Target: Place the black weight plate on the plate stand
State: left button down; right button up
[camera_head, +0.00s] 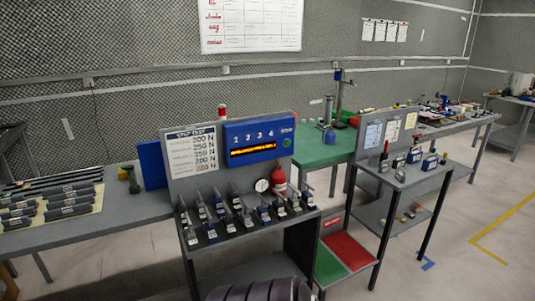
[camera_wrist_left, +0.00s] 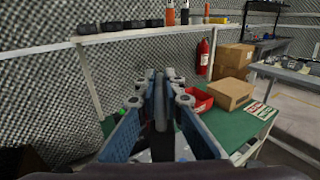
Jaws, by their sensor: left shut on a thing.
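In the left wrist view my left gripper (camera_wrist_left: 161,82) has its blue fingers closed on a thin dark disc (camera_wrist_left: 160,108), seen edge-on and upright between them. It looks like the black weight plate, but its face is hidden from this angle. The gripper and disc appear in front of a green-topped table (camera_wrist_left: 225,125); I cannot tell the gap between them. Neither gripper shows in the head view. I cannot make out the plate stand with certainty in either view.
The head view shows a test bench (camera_head: 250,233) crowded with small devices, a grey cart (camera_head: 405,175) and open floor (camera_head: 470,215) at right.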

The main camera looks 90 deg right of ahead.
aim_at(413, 175)
jog(key=k+l+z, duration=0.15)
jog(key=z, duration=0.25)
jog(key=k+l+z, duration=0.1)
jog(key=l+z, duration=0.35)
jog(key=k+l+z, duration=0.1)
jog(key=z, duration=0.3)
jog(key=l+z, duration=0.35)
jog(key=l, duration=0.2)
jog(key=l+z, duration=0.35)
jog(key=l, duration=0.25)
jog(key=i+l+z, duration=0.15)
jog(key=l+z, duration=0.25)
jog(key=i+l, duration=0.1)
jog(key=l, duration=0.35)
jog(key=i+l+z, duration=0.1)
jog(key=l, duration=0.3)
jog(key=i+l, duration=0.15)
jog(key=l, duration=0.3)
jog(key=i+l+z, duration=0.1)
jog(key=l, duration=0.3)
jog(key=i+l, duration=0.15)
jog(key=l, duration=0.25)
jog(key=i+l, duration=0.15)
jog(key=l, duration=0.25)
jog(key=i+l, duration=0.1)
jog(key=l, duration=0.3)
